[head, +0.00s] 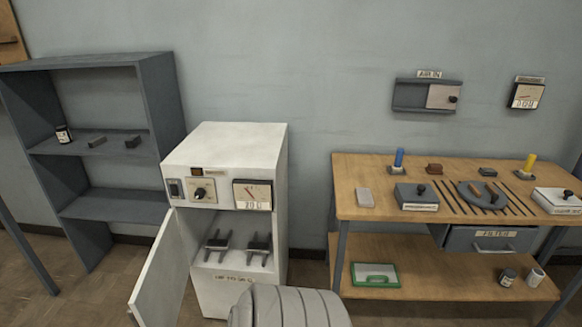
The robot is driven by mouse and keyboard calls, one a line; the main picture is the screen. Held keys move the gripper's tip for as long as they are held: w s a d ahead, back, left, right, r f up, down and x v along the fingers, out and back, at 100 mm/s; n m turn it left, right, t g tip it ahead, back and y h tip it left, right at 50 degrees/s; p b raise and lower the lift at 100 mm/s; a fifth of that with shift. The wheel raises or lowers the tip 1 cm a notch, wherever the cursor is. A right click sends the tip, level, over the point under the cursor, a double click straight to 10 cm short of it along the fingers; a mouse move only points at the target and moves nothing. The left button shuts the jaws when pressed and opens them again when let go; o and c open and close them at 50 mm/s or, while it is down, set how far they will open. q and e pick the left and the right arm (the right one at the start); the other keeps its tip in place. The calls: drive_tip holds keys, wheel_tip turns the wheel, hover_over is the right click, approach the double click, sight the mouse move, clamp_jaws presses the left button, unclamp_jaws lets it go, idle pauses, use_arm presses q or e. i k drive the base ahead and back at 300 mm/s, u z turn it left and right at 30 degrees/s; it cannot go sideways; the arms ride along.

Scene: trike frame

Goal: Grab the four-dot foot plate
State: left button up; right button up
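No plate with four dots can be made out; any dot marks are too small to tell at this distance. A light grey flat block (365,197) lies at the left front of the wooden workbench. I cannot tell whether any of these is the foot plate. Neither of my grippers is in view.
The white cabinet (226,150) stands open, with two dark forked stands inside; its door (160,277) swings out front left. The grey rack (165,105) stands left. The workbench (370,171) holds rods and boxes; a green-edged case (375,274) lies below.

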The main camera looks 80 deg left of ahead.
sight(259, 248)
drive_tip(key=z, duration=0.45)
drive_tip(key=k, duration=2.2)
drive_tip(key=u, duration=2.5)
drive_tip(key=i, duration=0.5)
drive_tip(key=z, duration=0.85)
drive_tip(key=k, duration=1.2)
drive_tip(key=z, duration=1.15)
drive_tip(key=i, duration=0.8)
drive_tip(key=u, duration=0.05)
